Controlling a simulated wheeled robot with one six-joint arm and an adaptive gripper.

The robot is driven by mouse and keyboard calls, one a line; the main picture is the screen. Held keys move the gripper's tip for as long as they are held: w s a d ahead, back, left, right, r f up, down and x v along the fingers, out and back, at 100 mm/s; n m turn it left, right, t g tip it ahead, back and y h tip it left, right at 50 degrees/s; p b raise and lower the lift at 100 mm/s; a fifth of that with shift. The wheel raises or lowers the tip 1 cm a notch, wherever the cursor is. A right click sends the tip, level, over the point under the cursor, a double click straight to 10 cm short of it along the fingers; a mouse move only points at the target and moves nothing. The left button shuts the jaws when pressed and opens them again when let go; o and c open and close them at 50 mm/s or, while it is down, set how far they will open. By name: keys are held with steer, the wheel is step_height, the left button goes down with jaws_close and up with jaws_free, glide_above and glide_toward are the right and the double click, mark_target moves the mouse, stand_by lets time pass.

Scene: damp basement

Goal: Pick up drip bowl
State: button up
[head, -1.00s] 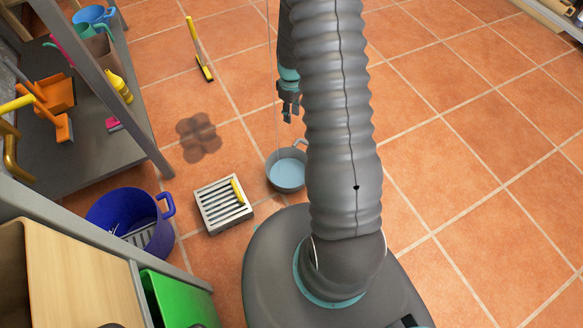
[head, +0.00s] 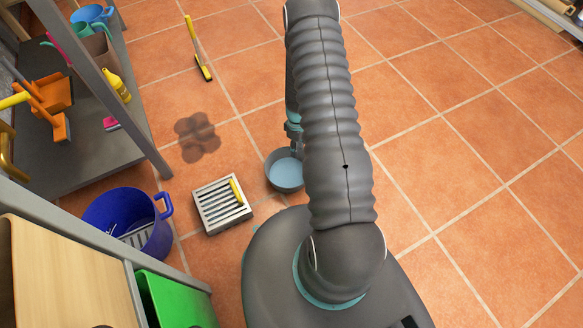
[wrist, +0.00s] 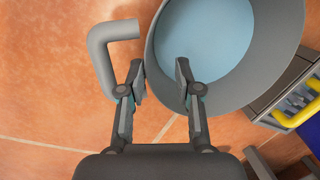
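The drip bowl (head: 284,171) is a round grey pan with a light blue inside, standing on the tiled floor just left of my arm. In the wrist view the bowl (wrist: 262,92) fills the upper right, and its bent grey handle (wrist: 97,55) sticks out to the left. My gripper (wrist: 160,76) is open. Its left finger is between the handle and the bowl's wall, and its right finger overlaps the bowl's inside. I cannot tell whether either finger touches it. In the head view my arm hides the handle and part of my gripper (head: 294,140).
A grey floor grate (head: 212,213) with a yellow object on it lies just left of the bowl. A blue tub (head: 125,222) and a shelf (head: 85,140) with tools stand further left. A dark wet patch (head: 197,137) marks the floor. The floor to the right is clear.

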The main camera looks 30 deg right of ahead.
mark_target(299, 154)
steer(key=shift+s+d+f, duration=0.1)
steer(key=shift+s+f, duration=0.05)
steer(key=shift+f, duration=0.75)
steer(key=shift+s+d+f, duration=0.1)
steer(key=shift+s+f, duration=0.1)
steer(key=shift+f, duration=0.75)
steer(key=shift+s+d+f, duration=0.1)
steer(key=shift+s+f, duration=0.05)
steer(key=shift+f, duration=0.75)
jaws_close()
